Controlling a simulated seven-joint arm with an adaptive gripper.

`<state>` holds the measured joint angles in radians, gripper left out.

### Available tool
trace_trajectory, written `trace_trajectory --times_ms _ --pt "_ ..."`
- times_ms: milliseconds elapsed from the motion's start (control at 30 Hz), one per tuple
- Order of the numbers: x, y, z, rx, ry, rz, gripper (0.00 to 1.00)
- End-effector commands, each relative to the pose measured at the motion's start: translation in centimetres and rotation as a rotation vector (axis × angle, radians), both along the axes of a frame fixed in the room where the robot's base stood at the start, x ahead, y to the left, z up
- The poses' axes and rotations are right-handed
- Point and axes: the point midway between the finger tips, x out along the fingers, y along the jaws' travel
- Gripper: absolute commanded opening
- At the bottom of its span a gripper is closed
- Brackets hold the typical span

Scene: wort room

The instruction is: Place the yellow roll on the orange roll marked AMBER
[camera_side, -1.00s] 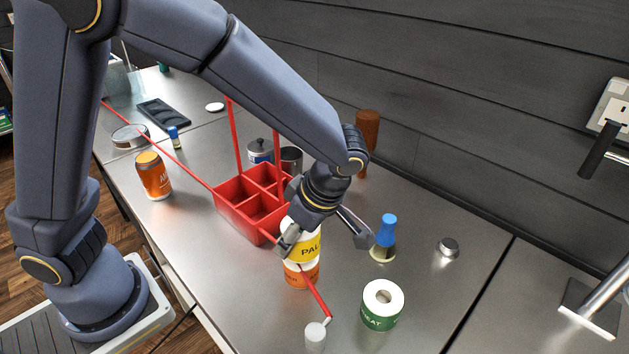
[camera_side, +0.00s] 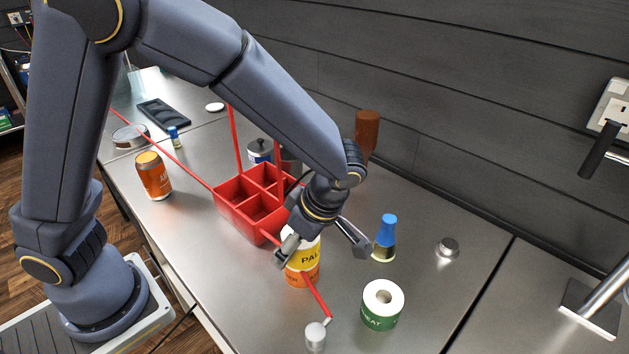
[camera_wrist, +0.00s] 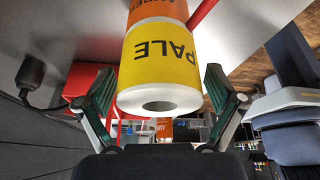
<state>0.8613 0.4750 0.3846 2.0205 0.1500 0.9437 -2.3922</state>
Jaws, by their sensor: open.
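The yellow roll (camera_side: 304,256) marked PALE stands upright on an orange roll (camera_side: 302,279). In the wrist view the yellow roll (camera_wrist: 160,62) shows its white end and hole nearest me, with the orange roll (camera_wrist: 158,10) against its far end; the orange roll's lettering is partly cut off. My gripper (camera_side: 322,244) is at the top of the yellow roll. In the wrist view its fingers (camera_wrist: 154,98) stand open on both sides, with a gap beside the roll. Another orange roll-like thing (camera_side: 153,178), with lettering starting with A, stands at the left.
A red divided caddy (camera_side: 234,207) stands just left of the stack. A green roll (camera_side: 382,306) and a blue-topped bottle (camera_side: 385,236) stand to the right.

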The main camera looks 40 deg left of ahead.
Motion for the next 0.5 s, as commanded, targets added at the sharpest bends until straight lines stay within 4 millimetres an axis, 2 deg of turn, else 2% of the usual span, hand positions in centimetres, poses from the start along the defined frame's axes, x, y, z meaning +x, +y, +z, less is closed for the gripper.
trace_trajectory --times_ms 133,233,500 --pt "0.0 0.0 0.3 -0.001 0.0 0.0 0.93" --pt "0.2 -0.5 1.4 -0.002 -0.003 -0.001 0.93" --pt "0.7 -2.7 6.9 -0.004 -0.005 -0.002 0.93"
